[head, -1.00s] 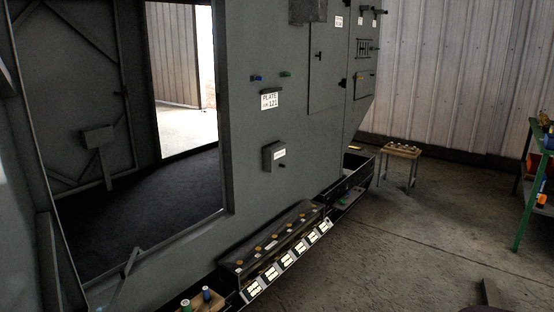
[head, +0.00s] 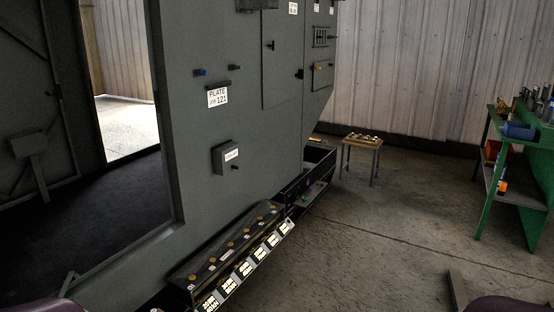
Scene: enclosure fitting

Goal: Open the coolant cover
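A grey enclosure wall (head: 185,135) fills the left and middle of the head view. A small grey box (head: 226,157) with a white label and a dark knob is shut on this wall. A larger flat door panel (head: 283,60) with a dark handle is shut further right. The labels on these are too small to read, so I cannot tell which one is the coolant cover. Neither of my grippers shows; only purple parts, seemingly of my arms, appear at the bottom corners.
A sloped ledge (head: 215,257) with several orange caps and lit panels juts out below the wall. A small table (head: 361,146) stands at the back. A green shelf (head: 510,183) with bottles and bins stands at right. The concrete floor (head: 385,235) between is mostly clear.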

